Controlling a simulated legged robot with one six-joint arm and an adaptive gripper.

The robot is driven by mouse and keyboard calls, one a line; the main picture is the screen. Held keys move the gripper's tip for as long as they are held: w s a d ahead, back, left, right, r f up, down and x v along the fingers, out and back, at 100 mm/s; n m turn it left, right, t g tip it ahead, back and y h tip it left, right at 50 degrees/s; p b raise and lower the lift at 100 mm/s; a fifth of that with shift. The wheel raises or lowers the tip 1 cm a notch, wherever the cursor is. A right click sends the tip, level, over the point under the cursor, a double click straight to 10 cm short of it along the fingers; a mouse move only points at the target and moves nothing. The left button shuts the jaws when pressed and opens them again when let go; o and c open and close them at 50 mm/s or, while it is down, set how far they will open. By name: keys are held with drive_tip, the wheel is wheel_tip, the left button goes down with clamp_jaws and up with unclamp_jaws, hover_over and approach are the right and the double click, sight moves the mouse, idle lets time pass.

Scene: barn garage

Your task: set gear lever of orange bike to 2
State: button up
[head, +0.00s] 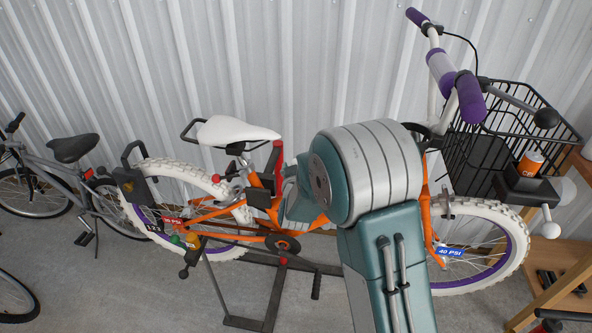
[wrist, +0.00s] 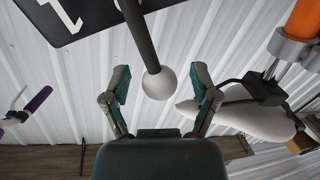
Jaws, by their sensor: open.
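The orange bike (head: 428,205) stands by the wall in the head view, with a white saddle (head: 226,131), white tires and purple grips (head: 471,100). My arm covers the middle of its frame there and hides most of my gripper. In the wrist view, a dark gear lever (wrist: 140,38) ends in a white ball knob (wrist: 158,83). A black plate (wrist: 85,20) with a partly visible white mark, perhaps a 1, is beside the lever. My gripper (wrist: 162,82) is open, with one finger on each side of the knob and visible gaps to both. The lever's setting cannot be read.
In the wrist view, the white saddle (wrist: 245,116) and an orange tube (wrist: 305,18) lie close to the right finger. A metal stand (head: 275,295) is below the bike. A black basket (head: 490,150) and wooden shelf (head: 560,285) are right; a grey bike (head: 70,178) is left.

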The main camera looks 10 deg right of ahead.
drive_tip(key=s+a+r, duration=0.1)
drive_tip(key=s, duration=1)
drive_tip(key=shift+s+a, duration=0.25)
drive_tip(key=shift+a, duration=0.15)
drive_tip(key=shift+r, duration=0.1)
drive_tip(key=s+d+r+g+y, duration=0.2)
drive_tip(key=s+r+g+y, duration=0.25)
drive_tip(key=s+r, duration=0.35)
drive_tip(key=s+d+r+m+g+h, duration=0.1)
drive_tip(key=s+d+g, duration=0.1)
drive_tip(key=s, duration=0.7)
drive_tip(key=s+d+r+m+g+h, duration=0.1)
drive_tip(key=s+d+r+g, duration=0.1)
drive_tip(key=s, duration=0.8)
drive_tip(key=shift+d+g, duration=0.85)
drive_tip(key=shift+g, duration=0.4)
drive_tip(key=shift+w+a, duration=0.1)
drive_tip(key=shift+a, duration=0.05)
